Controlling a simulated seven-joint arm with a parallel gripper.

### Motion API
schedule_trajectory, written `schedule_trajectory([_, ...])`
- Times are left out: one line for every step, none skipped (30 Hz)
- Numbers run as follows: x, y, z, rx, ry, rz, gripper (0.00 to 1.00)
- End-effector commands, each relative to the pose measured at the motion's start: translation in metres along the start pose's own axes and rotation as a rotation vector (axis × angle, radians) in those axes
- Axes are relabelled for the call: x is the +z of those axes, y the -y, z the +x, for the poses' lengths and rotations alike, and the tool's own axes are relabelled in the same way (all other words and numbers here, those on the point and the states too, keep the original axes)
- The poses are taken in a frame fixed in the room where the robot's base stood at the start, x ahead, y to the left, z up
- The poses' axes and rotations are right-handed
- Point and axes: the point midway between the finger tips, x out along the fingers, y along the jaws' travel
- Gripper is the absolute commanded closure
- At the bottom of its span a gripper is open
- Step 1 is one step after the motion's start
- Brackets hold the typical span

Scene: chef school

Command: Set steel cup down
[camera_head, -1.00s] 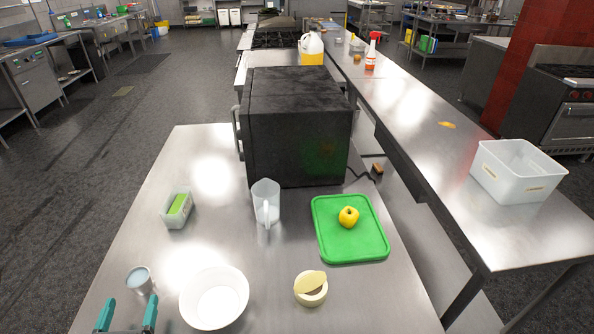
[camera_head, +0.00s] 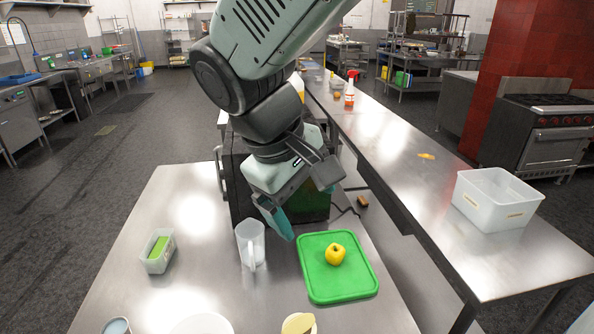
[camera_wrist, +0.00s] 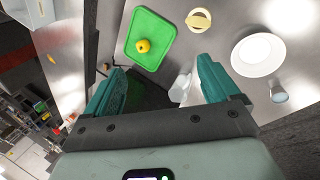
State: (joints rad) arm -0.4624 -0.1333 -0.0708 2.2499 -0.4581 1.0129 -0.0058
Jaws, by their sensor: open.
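The steel cup (camera_head: 117,326) stands on the steel table (camera_head: 180,215) at the lower left of the head view, partly cut off by the bottom edge. In the wrist view the cup (camera_wrist: 278,93) is at the right, beside the white bowl (camera_wrist: 258,54). My gripper (camera_head: 281,222) hangs above the table near the clear pitcher (camera_head: 250,243) and the black box, well away from the cup. In the wrist view its two teal fingers (camera_wrist: 160,85) are spread apart with nothing gripped between them.
A green board (camera_head: 338,287) with a yellow apple (camera_head: 335,254) lies right of the pitcher. A clear container with a green item (camera_head: 158,251) stands at the left. The black box (camera_head: 318,205) is behind my gripper. The table's left part is mostly clear.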

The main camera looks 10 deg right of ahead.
Motion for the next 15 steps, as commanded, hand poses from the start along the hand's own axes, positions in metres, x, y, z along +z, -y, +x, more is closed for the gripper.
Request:
schedule_trajectory([0.021,-0.006,-0.011,-0.040,-0.053,0.109,0.11])
schedule_trajectory([0.032,-0.006,-0.016,-0.063,-0.081,0.166,0.11])
schedule_trajectory([0.045,-0.006,-0.022,-0.092,-0.119,0.241,0.11])
schedule_trajectory([0.054,-0.006,-0.027,-0.111,-0.149,0.295,0.11])
schedule_trajectory([0.062,-0.005,-0.031,-0.128,-0.178,0.346,0.11])
schedule_trajectory([0.072,-0.003,-0.036,-0.147,-0.214,0.408,0.11])
schedule_trajectory([0.079,-0.002,-0.039,-0.159,-0.241,0.451,0.11])
schedule_trajectory([0.084,0.000,-0.043,-0.169,-0.266,0.491,0.11])
schedule_trajectory([0.091,0.002,-0.046,-0.181,-0.295,0.538,0.11])
schedule_trajectory([0.095,0.004,-0.048,-0.188,-0.315,0.568,0.11])
schedule_trajectory([0.098,0.005,-0.051,-0.194,-0.333,0.593,0.11])
schedule_trajectory([0.101,0.007,-0.052,-0.199,-0.352,0.621,0.11])
schedule_trajectory([0.103,0.008,-0.054,-0.203,-0.364,0.638,0.11])
schedule_trajectory([0.104,0.009,-0.055,-0.205,-0.374,0.651,0.11])
schedule_trajectory([0.105,0.009,-0.056,-0.208,-0.383,0.663,0.11])
